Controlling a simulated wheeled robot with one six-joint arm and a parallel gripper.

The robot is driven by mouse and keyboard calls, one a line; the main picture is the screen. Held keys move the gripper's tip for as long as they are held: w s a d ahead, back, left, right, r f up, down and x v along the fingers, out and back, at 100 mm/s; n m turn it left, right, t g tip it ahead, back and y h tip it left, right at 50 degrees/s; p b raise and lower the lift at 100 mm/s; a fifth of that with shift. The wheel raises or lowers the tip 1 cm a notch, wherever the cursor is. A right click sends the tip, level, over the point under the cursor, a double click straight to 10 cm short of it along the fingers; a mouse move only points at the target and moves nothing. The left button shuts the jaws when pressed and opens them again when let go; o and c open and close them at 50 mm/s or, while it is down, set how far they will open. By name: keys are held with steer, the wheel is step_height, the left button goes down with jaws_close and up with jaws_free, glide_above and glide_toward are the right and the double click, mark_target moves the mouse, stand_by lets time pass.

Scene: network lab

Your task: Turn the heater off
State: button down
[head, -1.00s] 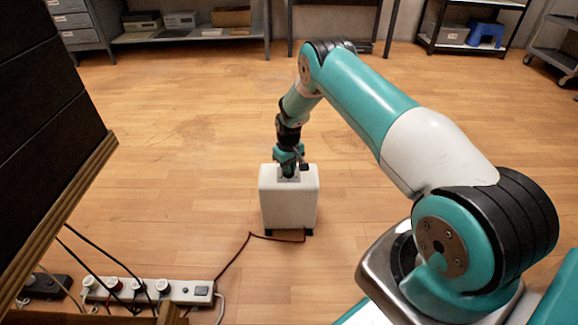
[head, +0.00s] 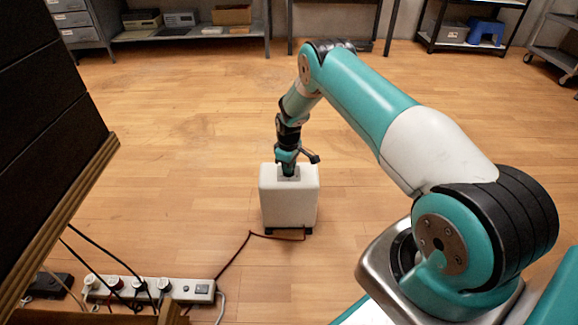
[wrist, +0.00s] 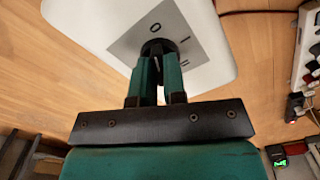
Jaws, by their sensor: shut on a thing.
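The heater (head: 289,205) is a white box standing upright on the floor in the middle of the head view. Its white top (wrist: 85,18) fills the upper part of the wrist view. A grey dial plate (wrist: 130,42) there carries the marks 0, I and II. A round black knob (wrist: 158,46) sits on the plate. My gripper (head: 288,174) points down onto the heater's top. Its two green fingers (wrist: 159,70) are shut on the knob from both sides. The fingers hide part of the knob, and I cannot tell which mark it points to.
A dark red cord (head: 232,258) runs from the heater to a white power strip (head: 150,291) with several plugs at lower left. A dark slatted piece of furniture (head: 50,130) stands at the left. Shelves (head: 190,33) line the back. Floor around the heater is mostly clear.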

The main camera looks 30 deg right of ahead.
steer(key=shift+s, duration=0.15)
steer(key=c, duration=1.2)
jaws_free()
step_height(320, 180, up, 17)
steer(key=p, duration=0.6)
steer(key=shift+r, duration=0.2)
